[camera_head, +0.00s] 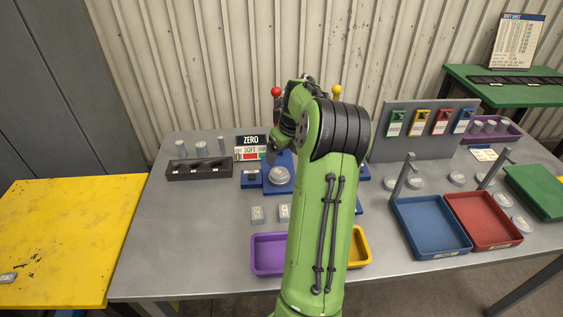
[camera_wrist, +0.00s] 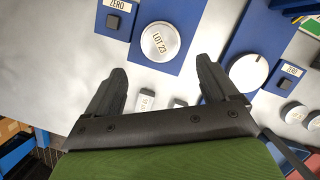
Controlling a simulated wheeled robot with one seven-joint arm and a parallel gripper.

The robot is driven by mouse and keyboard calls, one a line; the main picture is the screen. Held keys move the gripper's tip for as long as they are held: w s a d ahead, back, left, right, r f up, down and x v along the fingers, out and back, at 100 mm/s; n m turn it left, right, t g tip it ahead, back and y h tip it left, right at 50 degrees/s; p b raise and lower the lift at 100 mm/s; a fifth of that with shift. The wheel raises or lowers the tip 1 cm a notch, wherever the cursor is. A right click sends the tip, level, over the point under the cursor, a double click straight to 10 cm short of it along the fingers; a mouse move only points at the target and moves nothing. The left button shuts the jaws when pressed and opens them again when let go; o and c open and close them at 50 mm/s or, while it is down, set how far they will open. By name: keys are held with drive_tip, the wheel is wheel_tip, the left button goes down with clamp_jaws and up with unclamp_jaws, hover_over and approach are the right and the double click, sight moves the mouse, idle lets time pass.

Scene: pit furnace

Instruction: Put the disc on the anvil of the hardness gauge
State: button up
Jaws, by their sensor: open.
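A round pale disc marked LOT 23 (camera_wrist: 160,42) lies flat on the blue base of a hardness gauge (camera_wrist: 193,22). The disc also shows in the head view (camera_head: 279,175), below a dial panel with the word SOFT (camera_head: 251,154). Any anvil surface under the disc is hidden by it. In the wrist view my gripper (camera_wrist: 162,67) is open and empty. Its fingertips are spread to either side of the disc's near edge, and it holds nothing. In the head view my arm hides most of the gripper.
A second blue unit with a pale round top (camera_wrist: 248,72) stands to the right. Small labelled blocks (camera_head: 257,214) lie in front of the gauge. Purple (camera_head: 255,262), blue (camera_head: 437,251) and red (camera_head: 487,246) trays line the front. A black rack (camera_head: 199,171) stands left.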

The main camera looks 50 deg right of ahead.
drive_tip(key=a+r+n+h, duration=0.1)
drive_tip(key=a+r+n, duration=0.5)
drive_tip(key=a+n, duration=0.45)
drive_tip(key=a+r+n, duration=0.6)
drive_tip(key=a+n, duration=0.2)
drive_tip(key=a, duration=0.5)
drive_tip(key=s+a+f+n+t+y, duration=0.1)
drive_tip(key=s+a+n+t+y, duration=0.1)
drive_tip(key=s+a+n, duration=1.2)
drive_tip(key=a+n, duration=0.1)
drive_tip(key=n, duration=0.6)
drive_tip(key=shift+s+a+f+n+t, duration=0.15)
drive_tip(key=shift+s+a+n+t, duration=0.15)
drive_tip(key=shift+a+n, duration=0.1)
